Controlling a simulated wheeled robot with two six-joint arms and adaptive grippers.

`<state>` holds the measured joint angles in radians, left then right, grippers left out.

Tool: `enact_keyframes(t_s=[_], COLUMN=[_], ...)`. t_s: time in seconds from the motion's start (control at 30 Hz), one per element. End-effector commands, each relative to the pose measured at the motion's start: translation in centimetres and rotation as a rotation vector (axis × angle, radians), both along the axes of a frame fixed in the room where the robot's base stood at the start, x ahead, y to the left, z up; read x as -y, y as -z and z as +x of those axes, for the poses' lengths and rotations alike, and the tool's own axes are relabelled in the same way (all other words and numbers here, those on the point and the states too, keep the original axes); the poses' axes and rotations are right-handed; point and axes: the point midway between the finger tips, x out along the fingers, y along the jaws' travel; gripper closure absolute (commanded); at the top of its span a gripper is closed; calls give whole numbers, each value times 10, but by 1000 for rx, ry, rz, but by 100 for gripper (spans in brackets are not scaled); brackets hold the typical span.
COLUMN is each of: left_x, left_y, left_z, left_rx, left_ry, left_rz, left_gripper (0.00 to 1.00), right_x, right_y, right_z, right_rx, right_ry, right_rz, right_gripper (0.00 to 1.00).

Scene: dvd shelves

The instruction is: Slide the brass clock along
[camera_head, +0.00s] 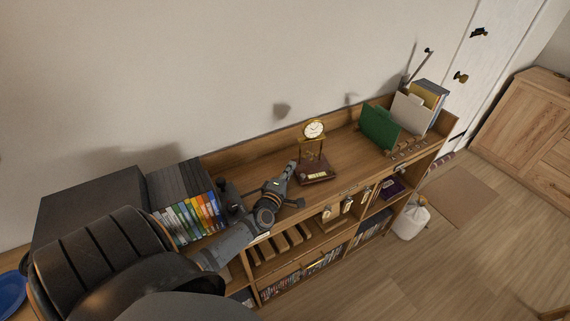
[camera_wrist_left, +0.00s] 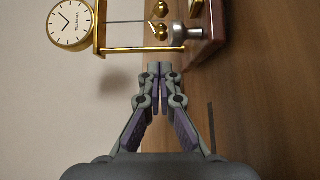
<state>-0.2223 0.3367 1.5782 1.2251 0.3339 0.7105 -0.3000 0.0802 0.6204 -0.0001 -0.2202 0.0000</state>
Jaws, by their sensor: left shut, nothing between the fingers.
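The brass clock (camera_head: 314,152) stands upright on the wooden shelf top. It has a round white dial, thin brass pillars and a dark reddish-brown base (camera_head: 316,173). In the left wrist view the clock (camera_wrist_left: 98,40) lies sideways across the top of the picture, with its base at the right. My left gripper (camera_head: 293,167) is shut and empty, just left of the clock. In the wrist view its fingertips (camera_wrist_left: 159,68) are close to the lower part of the clock; I cannot tell whether they touch it. My right gripper is not in view.
A row of colourful DVD cases (camera_head: 192,219) stands left of my gripper, beside a dark box (camera_head: 95,196). A green folder (camera_head: 380,127) and files stand at the right end. The shelf top (camera_head: 348,146) is clear between clock and folder. A wall runs behind.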

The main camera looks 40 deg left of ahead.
Motion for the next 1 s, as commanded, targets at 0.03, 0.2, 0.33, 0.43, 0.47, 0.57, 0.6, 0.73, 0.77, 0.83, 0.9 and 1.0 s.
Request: enact_keyframes(t_s=[0.03, 0.2, 0.33, 0.43, 0.47, 0.57, 0.6, 0.73, 0.77, 0.83, 0.9, 1.0], left_x=[-2, -5, -6, -6, -6, -6, -5, 4, 8, 19, 30, 45], left_y=[0, 1, 0, 0, 0, 0, 0, 0, 0, 0, 1, 2], left_z=[7, 21, 23, 23, 23, 23, 25, 42, 48, 67, 85, 111], left_rx=[2, -1, -1, -1, -1, -1, 0, 3, 4, 4, 5, 4], left_ry=[-1, 0, 1, 1, 1, 1, 0, -2, -2, -1, -1, 1], left_rz=[0, 0, 0, 0, 0, 0, 0, -3, -4, -5, -5, -5], left_gripper=[100, 100, 100, 100, 100, 100, 100, 100, 100, 100, 100, 100], right_x=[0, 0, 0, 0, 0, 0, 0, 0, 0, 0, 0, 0], right_y=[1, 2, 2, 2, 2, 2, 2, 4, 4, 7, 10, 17], right_z=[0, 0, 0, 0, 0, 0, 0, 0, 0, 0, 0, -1], right_rx=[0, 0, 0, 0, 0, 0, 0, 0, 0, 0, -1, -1], right_ry=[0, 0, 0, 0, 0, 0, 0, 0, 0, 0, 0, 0], right_rz=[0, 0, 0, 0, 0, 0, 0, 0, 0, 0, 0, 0], right_gripper=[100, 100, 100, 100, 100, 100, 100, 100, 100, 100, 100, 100])
